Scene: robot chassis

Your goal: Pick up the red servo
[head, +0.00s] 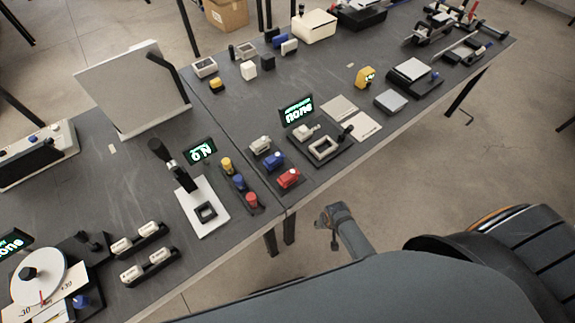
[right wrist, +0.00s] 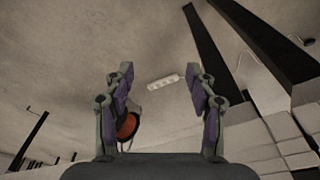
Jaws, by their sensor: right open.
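The red servo (head: 288,179) lies near the front edge of the dark table in the head view, in front of a blue servo (head: 273,162) and a whitish one (head: 260,145). My right gripper (right wrist: 160,105) is open in the right wrist view, with nothing between its two fingers. The servo does not show in that view. A part of my arm shows beyond the table's front edge in the head view, apart from the servo. My left gripper is not in view.
A small fixture (head: 323,149) stands right of the servos. Yellow, blue and red capped cylinders stand to the left, the red one (head: 252,201) closest to the front edge. A display (head: 296,110) stands behind. Open floor lies in front of the table.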

